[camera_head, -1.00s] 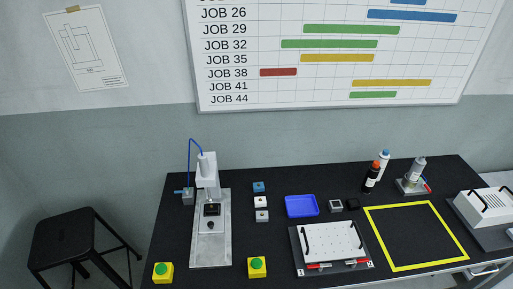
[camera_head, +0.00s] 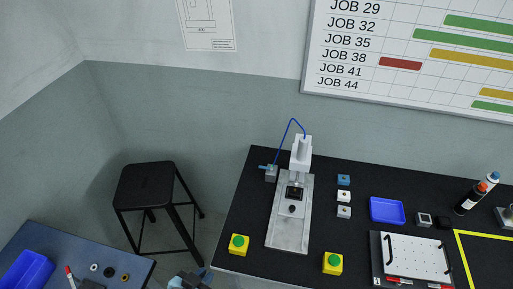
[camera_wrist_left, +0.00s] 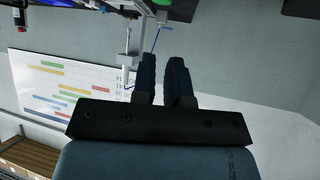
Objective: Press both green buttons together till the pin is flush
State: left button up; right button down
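Two yellow boxes with green buttons sit at the table's front edge in the head view: the left green button (camera_head: 238,240) and the right green button (camera_head: 333,260). Between and behind them stands the grey press (camera_head: 290,215) with a white upper body and a blue hose. A dark block (camera_head: 295,192) sits under its head; the pin is too small to make out. My left gripper (camera_head: 190,279) shows partly at the bottom edge, left of the left button and apart from it. In the left wrist view its two dark fingers (camera_wrist_left: 164,75) have a narrow empty gap. My right gripper is out of view.
A black stool (camera_head: 150,185) stands left of the black table (camera_head: 235,215). A blue-topped bench (camera_head: 90,255) is at lower left. Small blocks (camera_head: 344,196), a blue tray (camera_head: 387,210) and a white plate fixture (camera_head: 415,255) lie right of the press.

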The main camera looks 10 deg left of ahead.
pick_arm(q)
jog(key=w+d, duration=0.1)
jog(key=d, duration=0.1)
jog(key=w+d+g+h, duration=0.1)
jog(key=w+d, duration=0.1)
jog(key=d, duration=0.1)
jog(key=w+d+g+h+p, duration=0.1)
jog(key=w+d, duration=0.1)
jog(key=d, duration=0.1)
jog(key=shift+w+d+n, duration=0.2)
jog(key=shift+w+n, duration=0.05)
jog(key=shift+n, duration=0.05)
grip_shut()
jog(key=w+d+g, duration=0.4)
jog(key=d, duration=0.1)
jog(key=n+g+y+p, duration=0.2)
jog(key=g+y, duration=0.3)
send_over(238, 240)
jog(key=shift+f, duration=0.6)
notch_tip(238, 240, down, 4)
jog(key=shift+f+b, duration=0.1)
jog(key=shift+b, duration=0.5)
jog(key=shift+f, duration=0.45)
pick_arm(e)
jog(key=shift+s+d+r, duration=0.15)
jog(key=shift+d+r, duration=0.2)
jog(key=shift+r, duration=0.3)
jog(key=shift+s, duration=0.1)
